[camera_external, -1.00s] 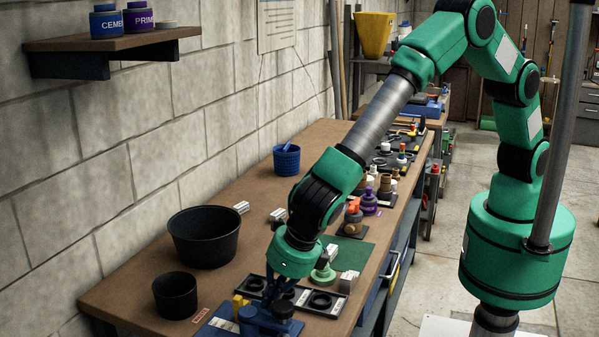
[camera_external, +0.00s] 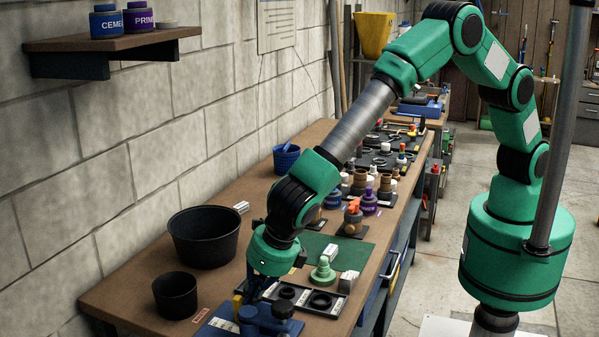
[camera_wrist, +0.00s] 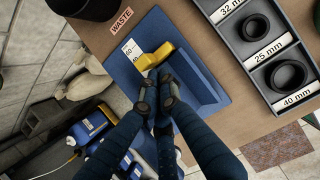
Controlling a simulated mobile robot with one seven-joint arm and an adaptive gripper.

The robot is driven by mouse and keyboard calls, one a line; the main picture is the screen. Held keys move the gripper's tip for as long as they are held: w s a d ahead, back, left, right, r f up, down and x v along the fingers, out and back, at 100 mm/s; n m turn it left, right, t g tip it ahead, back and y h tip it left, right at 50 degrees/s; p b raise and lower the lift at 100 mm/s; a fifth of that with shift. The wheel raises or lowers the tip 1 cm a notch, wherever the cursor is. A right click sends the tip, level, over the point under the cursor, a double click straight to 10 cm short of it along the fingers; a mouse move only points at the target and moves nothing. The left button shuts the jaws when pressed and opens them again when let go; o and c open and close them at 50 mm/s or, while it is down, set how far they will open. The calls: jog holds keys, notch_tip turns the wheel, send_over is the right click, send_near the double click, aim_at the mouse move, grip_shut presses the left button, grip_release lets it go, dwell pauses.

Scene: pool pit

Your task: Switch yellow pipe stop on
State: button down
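The yellow pipe stop (camera_wrist: 155,56) sits on a blue base plate (camera_wrist: 128,75) with a white number scale, at the top centre of the wrist view. In the external view the yellow stop (camera_external: 238,302) shows at the front of the bench, partly behind my gripper. My gripper (camera_wrist: 157,94) points down at the base, its dark fingertips drawn together right beside the near end of the stop. Whether they touch it is hard to tell. Nothing is visibly held between them. My gripper also shows in the external view (camera_external: 252,290), just above the blue base.
A tray of black rings (camera_wrist: 262,45) lies to the right of the base. A WASTE label (camera_wrist: 122,18) and black bucket (camera_external: 176,295) are close by. A green fitting (camera_external: 323,272) stands on a green mat behind. A large black tub (camera_external: 204,238) stands near the wall.

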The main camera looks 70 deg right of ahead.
jog(key=w+p, duration=0.4)
jog(key=w, duration=0.2)
jog(key=shift+w+r, duration=0.15)
jog(key=shift+w, duration=0.25)
jog(key=shift+s, duration=0.15)
jog(key=shift+s, duration=0.5)
jog(key=s, duration=0.3)
jog(key=shift+r+p, duration=0.2)
jog(key=shift+p, duration=0.15)
jog(key=v, duration=0.9)
jog(key=shift+p, duration=0.45)
jog(key=shift+r, duration=0.15)
